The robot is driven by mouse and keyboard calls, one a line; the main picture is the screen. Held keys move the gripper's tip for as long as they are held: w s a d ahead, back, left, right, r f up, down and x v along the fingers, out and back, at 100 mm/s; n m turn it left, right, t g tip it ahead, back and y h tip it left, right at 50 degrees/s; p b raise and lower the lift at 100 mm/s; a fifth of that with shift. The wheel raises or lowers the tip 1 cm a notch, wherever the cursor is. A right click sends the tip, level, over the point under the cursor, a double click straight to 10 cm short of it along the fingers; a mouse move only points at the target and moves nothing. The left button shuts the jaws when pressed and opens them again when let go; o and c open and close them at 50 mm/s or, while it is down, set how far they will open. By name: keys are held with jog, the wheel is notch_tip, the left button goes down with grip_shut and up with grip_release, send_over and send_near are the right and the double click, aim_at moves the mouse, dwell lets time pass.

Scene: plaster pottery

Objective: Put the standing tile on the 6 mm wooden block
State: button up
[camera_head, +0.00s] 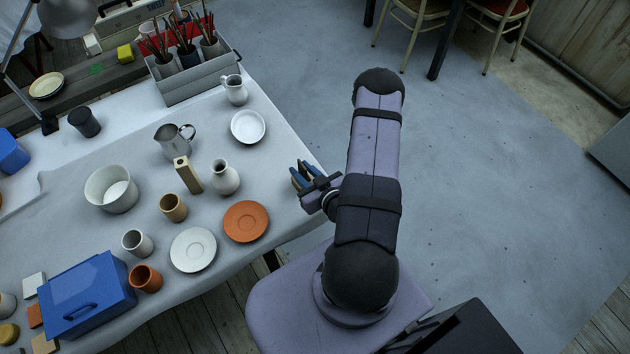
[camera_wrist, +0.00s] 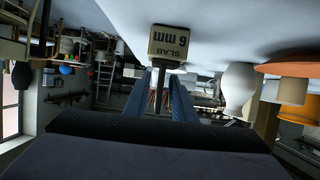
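My gripper (camera_head: 294,178) has blue fingers and is held at the table's right edge, pointing left. The wooden block (camera_head: 192,178) is pale and stands on the table left of the white vase, well apart from my gripper. In the wrist view, which is upside down, the block (camera_wrist: 168,43) shows the label "SLAB 6 mm" just beyond the fingertips in the picture. I cannot pick out the standing tile with certainty. Square tiles, one of them white (camera_head: 33,286), are near the blue box.
A white vase (camera_head: 224,178), an orange saucer (camera_head: 246,222) and a white dish (camera_head: 248,126) are between the block and my gripper's side. A metal jug (camera_head: 175,139) and a tan cup (camera_head: 173,208) are close to the block. A blue box (camera_head: 88,294) is front left.

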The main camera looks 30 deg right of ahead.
jog(key=p+v, duration=0.3)
jog(key=v, duration=0.9)
dwell(0.3)
